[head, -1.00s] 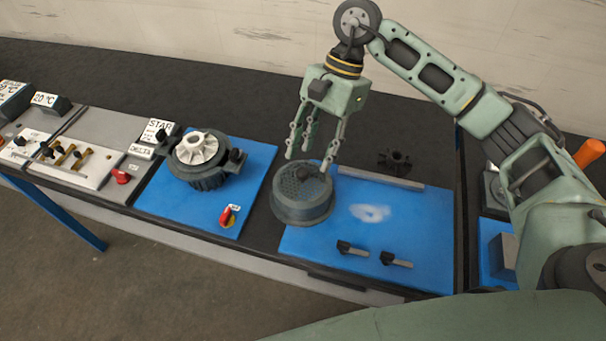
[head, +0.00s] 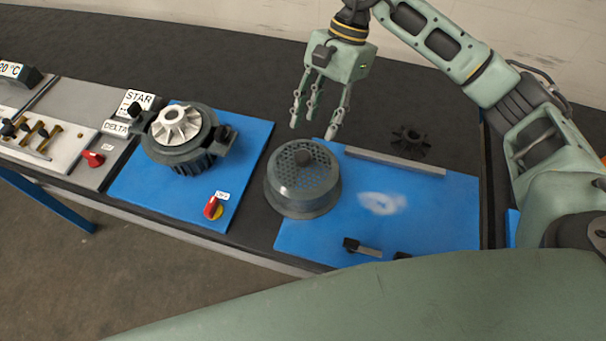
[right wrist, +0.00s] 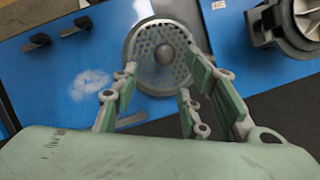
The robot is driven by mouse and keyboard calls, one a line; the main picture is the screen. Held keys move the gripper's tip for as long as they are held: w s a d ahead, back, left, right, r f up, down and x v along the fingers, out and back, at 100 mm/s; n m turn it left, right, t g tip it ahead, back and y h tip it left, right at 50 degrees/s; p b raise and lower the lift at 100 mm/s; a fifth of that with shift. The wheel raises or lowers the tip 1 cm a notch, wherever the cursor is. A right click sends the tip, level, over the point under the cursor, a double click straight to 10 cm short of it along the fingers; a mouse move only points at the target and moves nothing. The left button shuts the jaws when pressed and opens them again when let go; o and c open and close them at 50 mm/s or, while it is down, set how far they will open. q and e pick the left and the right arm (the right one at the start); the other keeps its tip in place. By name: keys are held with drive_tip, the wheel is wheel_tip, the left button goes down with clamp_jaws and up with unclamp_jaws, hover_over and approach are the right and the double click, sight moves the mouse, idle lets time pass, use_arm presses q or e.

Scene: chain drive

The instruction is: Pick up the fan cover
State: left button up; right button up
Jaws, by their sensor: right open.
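The fan cover (head: 303,181) is a round grey-green cap with a perforated top and a dark central knob. It sits across the left edge of the right blue panel in the head view. In the right wrist view the fan cover (right wrist: 162,62) lies beyond the fingertips, its knob between them. My right gripper (head: 318,128) is open and empty, above and slightly behind the cover, fingers pointing down. Its spread fingers also show in the right wrist view (right wrist: 160,85). A gap seems to remain between fingers and cover. My left gripper is not in view.
A motor (head: 183,140) with a pale fan stands on the left blue panel, with a red switch (head: 213,207) in front. A black fan wheel (head: 411,143) lies behind a grey bar (head: 395,161). Black-handled pieces (head: 362,247) lie at the right panel's front. The right panel's middle is clear.

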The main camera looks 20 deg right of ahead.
sight(306, 154)
drive_tip(key=p+x, duration=0.1)
drive_tip(key=x, duration=0.2)
drive_tip(key=shift+f, duration=0.4)
drive_tip(key=p+x, duration=0.3)
drive_tip(key=x, duration=0.1)
drive_tip(key=shift+s+a+f, duration=0.1)
drive_tip(key=shift+a, duration=0.1)
drive_tip(key=shift+a+f, duration=0.1)
drive_tip(key=shift+f, duration=0.3)
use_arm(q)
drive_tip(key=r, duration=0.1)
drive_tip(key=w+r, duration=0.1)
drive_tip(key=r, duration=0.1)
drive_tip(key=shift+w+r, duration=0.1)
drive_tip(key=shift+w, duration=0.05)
use_arm(e)
drive_tip(key=shift+c, duration=0.2)
clamp_jaws()
drive_tip(key=shift+r, duration=0.1)
